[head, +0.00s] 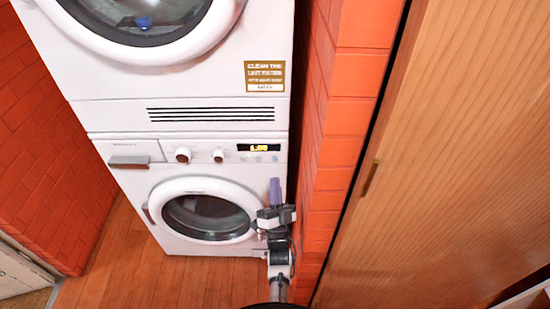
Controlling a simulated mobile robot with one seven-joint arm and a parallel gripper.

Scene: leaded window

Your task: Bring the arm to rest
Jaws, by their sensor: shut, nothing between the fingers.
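My gripper (275,192) is in the head view, low and right of centre, in front of the right edge of the lower white machine (165,225). It is shut, with nothing seen held. A narrow purple shape shows at its tip, and I cannot tell whether this is the fingers. My arm (279,265) comes up from the bottom edge of the picture. The gripper covers part of the machine's lower right front. I cannot tell whether it touches the machine.
A second white machine (190,95) is stacked above the lower one. Both round doors look closed. An orange brick wall (340,125) stands close on the right, then a wooden panel (450,160) with a small handle. Open wooden floor (150,285) lies at lower left.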

